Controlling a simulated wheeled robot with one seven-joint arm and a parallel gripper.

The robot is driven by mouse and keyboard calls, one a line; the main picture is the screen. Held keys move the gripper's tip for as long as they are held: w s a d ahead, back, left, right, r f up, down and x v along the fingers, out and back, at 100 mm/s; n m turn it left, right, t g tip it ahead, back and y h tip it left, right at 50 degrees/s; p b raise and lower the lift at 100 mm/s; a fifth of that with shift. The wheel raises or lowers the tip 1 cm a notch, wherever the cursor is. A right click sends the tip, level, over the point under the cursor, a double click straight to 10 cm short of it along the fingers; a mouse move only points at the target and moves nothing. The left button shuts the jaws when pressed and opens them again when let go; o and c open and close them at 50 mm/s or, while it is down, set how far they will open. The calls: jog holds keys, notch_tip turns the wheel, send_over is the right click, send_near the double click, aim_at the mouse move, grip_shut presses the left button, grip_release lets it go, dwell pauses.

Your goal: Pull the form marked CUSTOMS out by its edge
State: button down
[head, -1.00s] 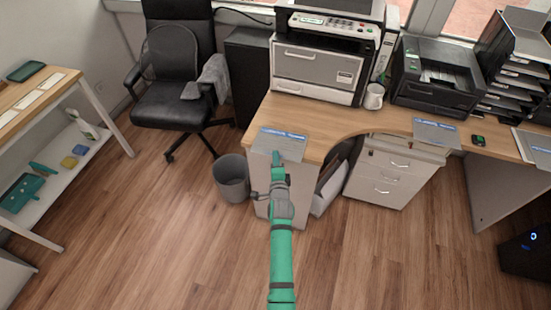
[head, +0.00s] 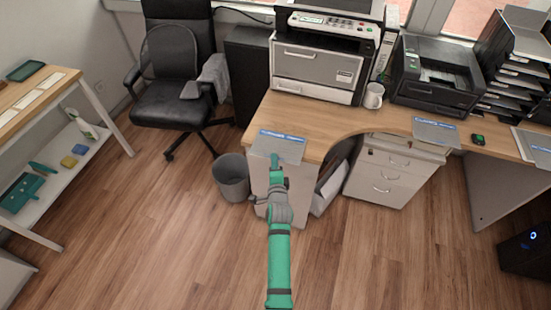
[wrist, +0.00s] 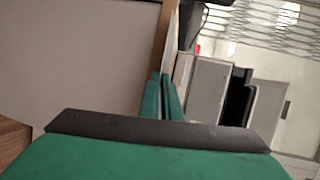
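A grey form with a blue header strip (head: 290,148) lies at the front left corner of the desk, its near edge at the desk's front edge. The header lettering is too small to read for certain. My gripper (head: 275,160) reaches up to this near edge from the front. In the wrist view, the two green fingers (wrist: 163,95) are close together, with the thin pale edge of the form (wrist: 178,50) running in between them, so they appear shut on it. The part between the fingers is mostly hidden.
Another similar form (head: 437,134) lies further right on the desk (head: 330,118), and one more sheet (head: 537,145) at the far right. A printer (head: 318,72) and a white mug (head: 373,95) stand behind. A grey bin (head: 231,180) stands on the floor left of my gripper.

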jog(key=shift+s+a, duration=0.25)
jog(key=shift+s, duration=0.7)
jog(key=shift+r, duration=0.1)
jog(key=shift+s+a+r, duration=0.3)
jog(key=shift+s+r, duration=0.45)
jog(key=shift+s, duration=0.25)
jog(key=shift+s+a+r, duration=0.3)
jog(key=shift+s+r, duration=0.45)
jog(key=shift+s, duration=0.2)
